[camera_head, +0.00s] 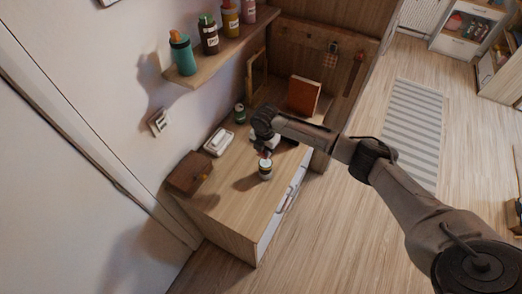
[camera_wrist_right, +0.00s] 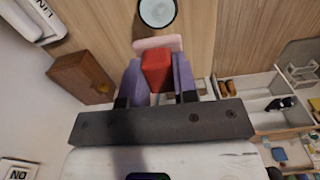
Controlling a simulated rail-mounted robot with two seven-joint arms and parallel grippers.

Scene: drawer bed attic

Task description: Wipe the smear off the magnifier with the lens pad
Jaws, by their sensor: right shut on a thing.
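The lens pad has a red block grip (camera_wrist_right: 157,70) and a pale pink pad (camera_wrist_right: 158,43) at its far end. My right gripper (camera_wrist_right: 158,82) is shut on the red grip, its purple fingers on either side. In the head view my right gripper (camera_head: 265,152) hangs just above and behind a small round thing that looks like the magnifier (camera_head: 265,172), standing on the wooden top. In the wrist view the magnifier (camera_wrist_right: 157,12) shows as a pale disc with a dark rim, just beyond the pad with a gap. I cannot make out the smear. My left gripper is not in view.
On the wooden top (camera_head: 232,205) stand a brown box (camera_head: 188,173), a white labelled container (camera_head: 218,141), a green can (camera_head: 240,113) and an orange book (camera_head: 304,96). A wall shelf (camera_head: 222,52) holds several bottles. The front of the top is clear.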

